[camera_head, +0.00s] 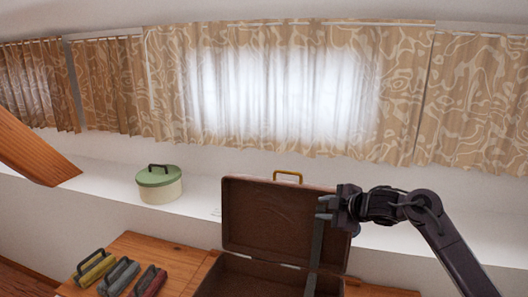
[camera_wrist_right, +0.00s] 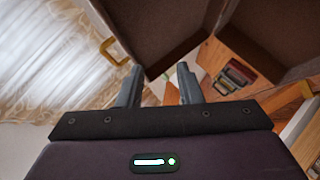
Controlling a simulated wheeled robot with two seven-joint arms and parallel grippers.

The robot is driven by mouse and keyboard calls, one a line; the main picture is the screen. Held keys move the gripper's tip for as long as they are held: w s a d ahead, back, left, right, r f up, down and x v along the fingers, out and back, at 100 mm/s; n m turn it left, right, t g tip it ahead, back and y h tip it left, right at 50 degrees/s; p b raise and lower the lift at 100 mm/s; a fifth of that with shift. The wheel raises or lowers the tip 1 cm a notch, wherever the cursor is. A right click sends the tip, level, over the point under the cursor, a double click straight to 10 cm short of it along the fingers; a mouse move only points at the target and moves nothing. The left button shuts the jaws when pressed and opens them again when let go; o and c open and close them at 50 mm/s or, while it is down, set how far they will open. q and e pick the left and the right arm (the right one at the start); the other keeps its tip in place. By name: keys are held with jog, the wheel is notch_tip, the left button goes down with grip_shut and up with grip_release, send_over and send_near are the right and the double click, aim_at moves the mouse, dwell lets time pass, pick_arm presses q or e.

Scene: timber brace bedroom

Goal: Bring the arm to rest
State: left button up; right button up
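My right gripper (camera_head: 322,206) is in front of the upper right part of the raised lid of an open brown case (camera_head: 270,215). In the right wrist view the two grey fingers (camera_wrist_right: 158,84) are spread apart with nothing held between them. The brown case (camera_wrist_right: 165,30) lies beyond the fingertips there. Whether the fingers touch the lid cannot be told. A narrow grey strip (camera_head: 317,250) runs down below the gripper in the head view; what it belongs to is unclear. My left gripper is not in view.
The case stands on a wooden top (camera_head: 185,262) beside yellow (camera_head: 93,268), grey-green (camera_head: 119,277) and red (camera_head: 149,283) handled blocks. A green-lidded pot (camera_head: 159,186) stands on the white ledge (camera_head: 105,182). A timber brace (camera_head: 35,150) juts in at left. Curtains (camera_head: 280,90) hang behind.

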jog(key=s+a+f+m+h, duration=0.2)
jog(key=s+f+m, duration=0.1)
jog(key=s+f, duration=0.45)
jog(key=s+a+f+m+h, duration=0.1)
jog(key=s+a+f+m, duration=0.2)
jog(key=s+f, duration=0.45)
jog(key=s+d+f+m+g+h, duration=0.1)
jog(key=s+d+f+m+g, duration=0.15)
jog(key=s, duration=0.65)
jog(key=s+d+f+m+g+h, duration=0.1)
jog(key=s+d+f+m+g, duration=0.2)
jog(key=s, duration=0.6)
jog(key=s+d+f+m+g+h, duration=0.1)
jog(key=s+d+m, duration=0.3)
jog(key=s, duration=0.6)
notch_tip(320, 180, down, 31)
jog(key=s+a+g, duration=0.1)
jog(key=s+g, duration=0.1)
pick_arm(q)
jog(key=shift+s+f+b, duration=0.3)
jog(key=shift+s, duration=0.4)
pick_arm(e)
jog(key=s+d+f, duration=0.3)
jog(key=s+f, duration=1.4)
jog(key=s, duration=0.2)
jog(key=shift+g+h, duration=0.3)
jog(key=shift+g, duration=0.05)
